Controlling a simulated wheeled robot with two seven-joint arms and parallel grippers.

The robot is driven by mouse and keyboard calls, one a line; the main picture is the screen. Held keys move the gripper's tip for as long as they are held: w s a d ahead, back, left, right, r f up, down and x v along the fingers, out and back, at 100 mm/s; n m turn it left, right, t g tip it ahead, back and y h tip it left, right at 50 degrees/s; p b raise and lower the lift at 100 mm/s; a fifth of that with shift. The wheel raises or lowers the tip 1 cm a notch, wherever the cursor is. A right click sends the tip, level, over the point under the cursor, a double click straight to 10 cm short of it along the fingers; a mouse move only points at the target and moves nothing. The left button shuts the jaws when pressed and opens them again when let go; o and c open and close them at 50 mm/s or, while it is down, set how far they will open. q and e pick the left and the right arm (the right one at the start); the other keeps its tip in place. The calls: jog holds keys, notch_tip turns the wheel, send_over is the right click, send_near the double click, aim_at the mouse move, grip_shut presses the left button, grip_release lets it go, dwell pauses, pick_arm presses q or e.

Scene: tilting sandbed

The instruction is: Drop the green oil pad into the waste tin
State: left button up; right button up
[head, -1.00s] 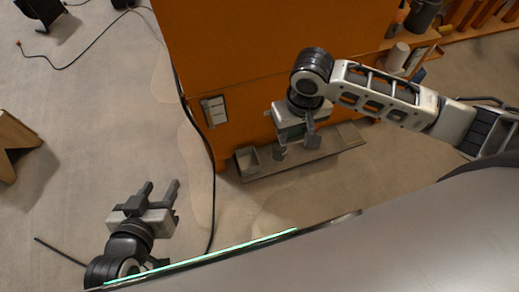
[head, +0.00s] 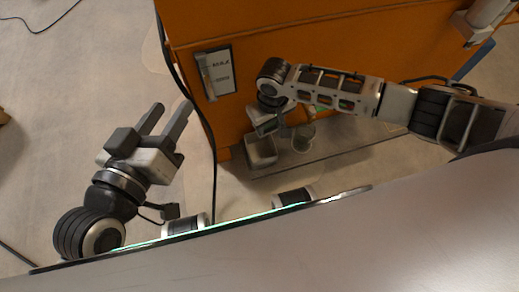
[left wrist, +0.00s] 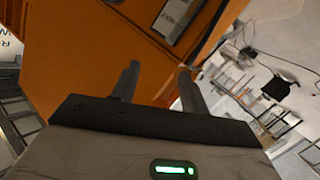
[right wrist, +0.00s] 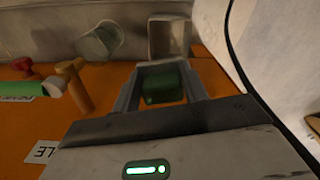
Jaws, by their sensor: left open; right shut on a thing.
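The green oil pad (right wrist: 163,84) is between the fingers of my right gripper (right wrist: 166,86), which is shut on it. A square, open grey tin (right wrist: 169,37) lies just beyond the fingertips in the right wrist view, with a round grey tin (right wrist: 100,40) to its left. In the head view my right gripper (head: 276,130) is close to the square tin (head: 261,152) and the round tin (head: 303,139). I cannot tell which tin is for waste. My left gripper (head: 166,118) is open and empty, left of the orange cabinet.
The tins stand on a grey ledge (head: 345,147) at the foot of the orange cabinet (head: 300,50). A wooden-handled knob (right wrist: 76,84) and a red knob (right wrist: 24,66) stick out of the cabinet. A black cable (head: 213,180) hangs beside it.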

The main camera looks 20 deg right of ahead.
aim_at(270, 130)
notch_tip(270, 130, down, 3)
jog(key=b, duration=0.2)
jog(key=shift+b, duration=0.4)
jog(key=shift+f+b, duration=0.9)
jog(key=shift+b, duration=0.2)
pick_arm(q)
notch_tip(270, 130, up, 6)
jog(key=w+m+t+h, duration=0.2)
jog(key=t+h, duration=0.1)
jog(key=t, duration=0.1)
jog(key=shift+w+a+m+b, duration=0.15)
jog(key=shift+m+b, duration=0.15)
pick_arm(e)
jog(key=shift+f, duration=0.2)
pick_arm(q)
jog(key=shift+r, duration=0.1)
pick_arm(e)
jog(key=o, duration=1.3)
jog(key=shift+o, duration=0.2)
